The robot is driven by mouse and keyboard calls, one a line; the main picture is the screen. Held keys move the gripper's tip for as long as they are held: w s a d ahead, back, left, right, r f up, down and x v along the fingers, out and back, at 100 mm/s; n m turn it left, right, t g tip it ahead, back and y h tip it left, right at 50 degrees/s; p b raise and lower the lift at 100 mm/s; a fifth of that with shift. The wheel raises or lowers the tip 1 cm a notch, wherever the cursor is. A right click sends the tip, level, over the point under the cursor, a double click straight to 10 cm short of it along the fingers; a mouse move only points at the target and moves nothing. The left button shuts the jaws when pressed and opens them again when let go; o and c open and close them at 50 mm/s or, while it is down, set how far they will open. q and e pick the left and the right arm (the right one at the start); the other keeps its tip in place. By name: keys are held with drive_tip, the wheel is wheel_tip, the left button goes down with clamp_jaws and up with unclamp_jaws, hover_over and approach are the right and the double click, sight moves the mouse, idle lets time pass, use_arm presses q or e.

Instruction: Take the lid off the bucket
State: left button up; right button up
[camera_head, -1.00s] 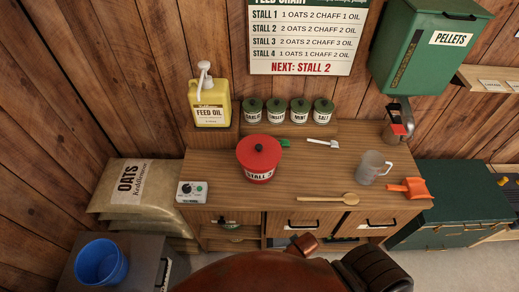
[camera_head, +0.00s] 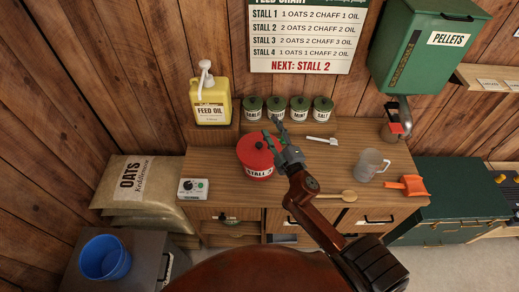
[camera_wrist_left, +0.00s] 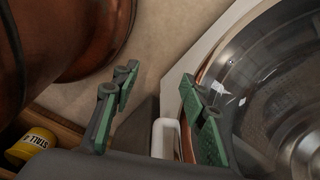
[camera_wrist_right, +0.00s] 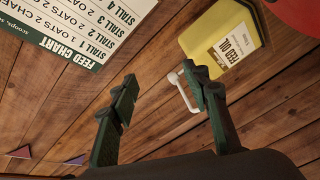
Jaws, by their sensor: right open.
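The red bucket (camera_head: 258,172), with a white stall label, stands on the wooden bench. Its red lid (camera_head: 247,152) with a black knob (camera_head: 259,145) sits on top. My right gripper (camera_head: 272,131) is open above the lid's right side, close to the knob; I cannot tell whether it touches. In the right wrist view my right gripper (camera_wrist_right: 165,95) has its fingers apart with nothing between them, and a red surface shows at the top right corner. My left gripper (camera_wrist_left: 160,105) is open in the left wrist view, away from the bucket and outside the head view.
The yellow feed oil jug (camera_head: 211,105) and several green-lidded canisters (camera_head: 299,109) stand behind the bucket. A control box (camera_head: 192,188) is at the front left.

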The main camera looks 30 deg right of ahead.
drive_tip(key=w+a+r+n+g+y, duration=0.15)
drive_tip(key=a+r+n+y, duration=0.25)
drive_tip(key=a+n+y, duration=0.4)
drive_tip(key=w+a+r+n+t+y, duration=0.1)
drive_tip(key=w+a+r+n+y, duration=0.1)
drive_tip(key=a+r+n+y, duration=0.5)
drive_tip(key=n+g+h, duration=1.1)
drive_tip(key=n+g, duration=0.2)
drive_tip(key=g, duration=0.1)
approach(260, 144)
drive_tip(key=f, duration=0.2)
drive_tip(key=p+x, duration=0.1)
drive_tip(key=x, duration=0.3)
drive_tip(key=p+x, duration=0.1)
drive_tip(key=x, duration=0.1)
drive_tip(key=shift+w+a+p, duration=0.3)
drive_tip(key=shift+w+a, duration=0.05)
drive_tip(key=shift+w, duration=0.1)
drive_tip(key=shift+w+f, duration=0.1)
drive_tip(key=shift+f, duration=0.2)
